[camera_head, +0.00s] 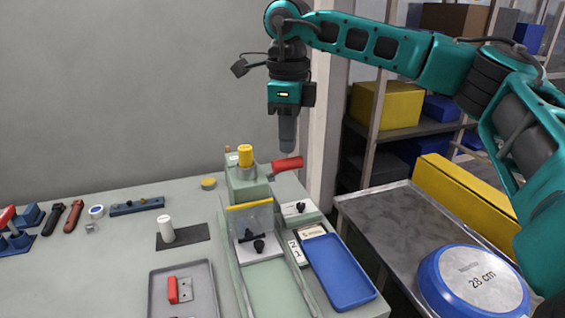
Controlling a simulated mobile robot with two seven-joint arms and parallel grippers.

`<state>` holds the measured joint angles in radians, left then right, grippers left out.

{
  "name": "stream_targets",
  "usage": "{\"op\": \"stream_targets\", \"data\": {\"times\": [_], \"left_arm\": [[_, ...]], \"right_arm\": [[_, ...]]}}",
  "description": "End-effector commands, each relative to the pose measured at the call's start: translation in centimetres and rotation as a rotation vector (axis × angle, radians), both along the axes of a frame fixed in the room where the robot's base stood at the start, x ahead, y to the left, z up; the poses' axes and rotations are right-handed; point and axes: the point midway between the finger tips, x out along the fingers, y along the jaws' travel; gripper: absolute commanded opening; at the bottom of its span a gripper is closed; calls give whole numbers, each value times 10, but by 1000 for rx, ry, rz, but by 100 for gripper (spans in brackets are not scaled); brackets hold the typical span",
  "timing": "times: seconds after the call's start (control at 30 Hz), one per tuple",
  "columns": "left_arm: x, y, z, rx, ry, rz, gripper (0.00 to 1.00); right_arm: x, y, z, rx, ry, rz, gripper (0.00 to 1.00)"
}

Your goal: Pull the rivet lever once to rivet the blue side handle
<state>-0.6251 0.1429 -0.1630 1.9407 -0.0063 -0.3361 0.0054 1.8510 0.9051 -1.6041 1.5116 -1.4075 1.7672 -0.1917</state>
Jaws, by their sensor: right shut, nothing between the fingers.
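The riveting press (245,180) is a pale green column with a yellow cap, standing on the bench. Its red lever (287,164) sticks out to the right at the top of the column. My right gripper (288,147) points straight down just above the red lever, shut and empty. I cannot tell whether its tips touch the lever. In front of the column is a clear guard with a yellow top edge (250,206), and a small black part (258,245) sits below it. I cannot make out a blue side handle there. My left gripper is out of view.
A blue tray (338,272) lies right of the press. A grey tray (208,296) with a red handle (173,290) lies to the left. A blue-rimmed pan marked 28 cm (474,280) rests on the metal table at right. Hand tools lie at the far left.

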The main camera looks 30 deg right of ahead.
Motion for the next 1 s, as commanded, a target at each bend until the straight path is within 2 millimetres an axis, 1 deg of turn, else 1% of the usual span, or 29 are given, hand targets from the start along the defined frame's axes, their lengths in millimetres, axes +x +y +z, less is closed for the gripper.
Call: {"op": "stream_targets", "data": {"times": [0.27,1.0], "left_arm": [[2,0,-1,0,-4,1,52],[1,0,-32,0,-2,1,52]], "right_arm": [[0,0,-3,0,0,0,0],[-8,2,-47,-1,-1,-1,0]]}}
